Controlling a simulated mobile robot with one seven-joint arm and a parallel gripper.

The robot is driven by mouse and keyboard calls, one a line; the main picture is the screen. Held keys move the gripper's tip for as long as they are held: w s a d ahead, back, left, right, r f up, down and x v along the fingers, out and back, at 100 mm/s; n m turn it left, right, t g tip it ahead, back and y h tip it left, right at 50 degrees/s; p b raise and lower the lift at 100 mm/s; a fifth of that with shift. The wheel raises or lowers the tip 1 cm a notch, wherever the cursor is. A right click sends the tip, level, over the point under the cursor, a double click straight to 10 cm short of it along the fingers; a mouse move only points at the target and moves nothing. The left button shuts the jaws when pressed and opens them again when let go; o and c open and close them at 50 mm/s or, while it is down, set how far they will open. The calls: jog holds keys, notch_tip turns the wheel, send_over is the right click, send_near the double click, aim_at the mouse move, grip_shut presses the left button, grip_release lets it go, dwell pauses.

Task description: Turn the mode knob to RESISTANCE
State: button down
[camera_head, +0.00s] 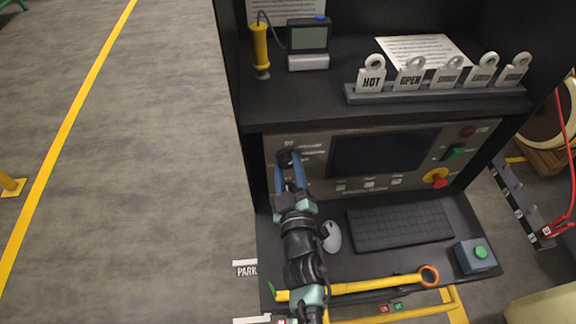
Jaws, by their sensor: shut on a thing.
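The mode knob (287,157) is a dark round knob at the upper left of the grey control panel (312,190). Small labels beside it are too blurred to read, so I cannot tell which one it points to. My gripper (290,163) reaches up to the panel from below, with its two blue fingers shut on the knob, one on each side. The fingers hide part of the knob and the panel below it.
A dark screen (384,153) is right of the knob. A red and yellow switch (436,179) sits farther right. A keyboard (400,227), a mouse (331,237) and a green-button box (477,256) lie on the desk. A shelf above holds several tags (410,75).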

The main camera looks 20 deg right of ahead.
jog(key=shift+c, duration=1.8)
grip_release()
jog(key=shift+s, duration=0.1)
jog(key=shift+s+a+f+b, duration=0.2)
jog(key=shift+s+b, duration=0.15)
jog(key=shift+s, duration=0.2)
jog(key=b+v, duration=0.4)
jog(key=v, duration=0.7)
jog(key=shift+s+r, duration=0.2)
jog(key=shift+s, duration=0.15)
jog(key=shift+a, duration=0.1)
